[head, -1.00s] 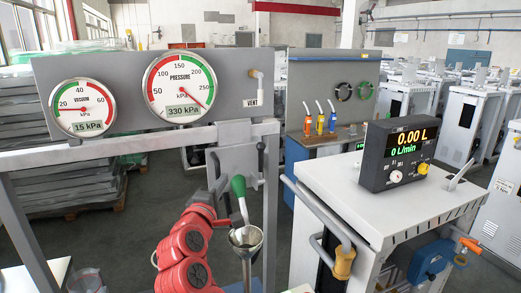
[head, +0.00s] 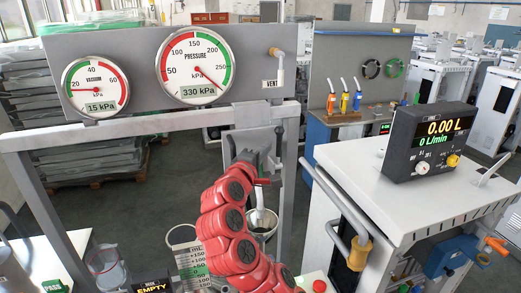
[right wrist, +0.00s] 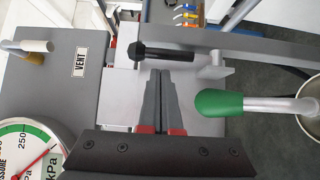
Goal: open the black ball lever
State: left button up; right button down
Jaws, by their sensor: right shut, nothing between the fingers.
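The black ball lever (right wrist: 170,53) shows in the right wrist view as a black bar with a rounded knob at its left end, in front of a grey plate. In the head view a dark lever (head: 279,140) hangs on the grey frame, partly hidden by my right arm. My right gripper (right wrist: 163,72) is shut and empty; its fingertips point at the bar's middle and sit just short of it in the picture. Whether they touch it, I cannot tell. In the head view the same gripper (head: 262,165) is beside the frame's upright. My left gripper is out of view.
A green-handled lever (right wrist: 225,103) lies close right of my fingers, with a metal funnel (head: 262,222) below it. Above are the vacuum gauge (head: 95,88), pressure gauge (head: 196,67) and vent pipe (head: 279,68). A white cabinet (head: 350,190) stands to the right.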

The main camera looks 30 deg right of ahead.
aim_at(279, 146)
jog(key=p+x, duration=0.1)
jog(key=x, duration=0.3)
jog(key=shift+w+d, duration=0.1)
jog(key=shift+d, duration=0.1)
jog(key=shift+f, duration=0.1)
